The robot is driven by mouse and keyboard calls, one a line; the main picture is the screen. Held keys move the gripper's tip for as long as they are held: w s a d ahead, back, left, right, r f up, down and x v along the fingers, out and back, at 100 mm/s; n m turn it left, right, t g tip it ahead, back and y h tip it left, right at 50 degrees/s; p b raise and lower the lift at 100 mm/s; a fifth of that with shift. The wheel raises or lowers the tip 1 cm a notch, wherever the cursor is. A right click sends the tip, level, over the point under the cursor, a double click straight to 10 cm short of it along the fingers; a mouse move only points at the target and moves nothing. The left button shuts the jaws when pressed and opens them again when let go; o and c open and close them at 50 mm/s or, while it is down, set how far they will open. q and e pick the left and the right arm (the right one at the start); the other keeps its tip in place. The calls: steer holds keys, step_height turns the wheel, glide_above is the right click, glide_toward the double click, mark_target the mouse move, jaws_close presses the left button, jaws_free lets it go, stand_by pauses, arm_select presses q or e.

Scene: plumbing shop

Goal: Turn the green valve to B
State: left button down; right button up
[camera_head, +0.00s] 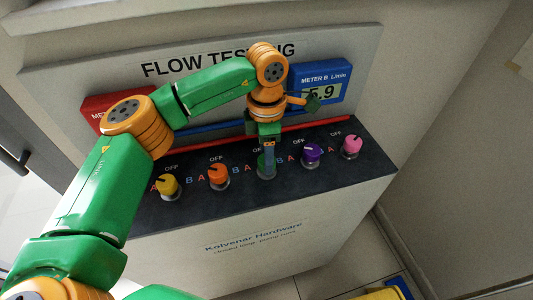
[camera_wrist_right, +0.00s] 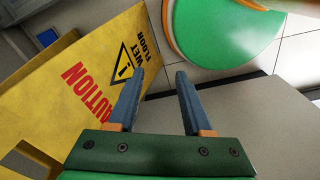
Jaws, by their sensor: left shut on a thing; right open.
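A row of colored valves stands on the dark top of a test bench. The green valve (camera_head: 267,172) is the middle one, between the orange valve (camera_head: 218,175) and the purple valve (camera_head: 312,153). My left gripper (camera_head: 267,160) comes down on it from above and is shut on it. The gripper hides most of its knob, so its pointer cannot be read. In the right wrist view my right gripper (camera_wrist_right: 158,82) is open and empty.
A yellow valve (camera_head: 168,185) and a pink valve (camera_head: 351,146) stand at the row's ends. My left arm covers much of the red meter (camera_head: 95,112). In the right wrist view a yellow wet floor sign (camera_wrist_right: 95,75) is close to the right gripper's left finger.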

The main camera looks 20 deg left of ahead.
arm_select(q)
steer(key=shift+m, duration=0.8)
steer(key=shift+c, duration=1.5)
jaws_free()
steer(key=shift+r, duration=0.1)
step_height(320, 180, up, 7)
steer(key=shift+r+b, duration=0.1)
steer(key=shift+b, duration=0.25)
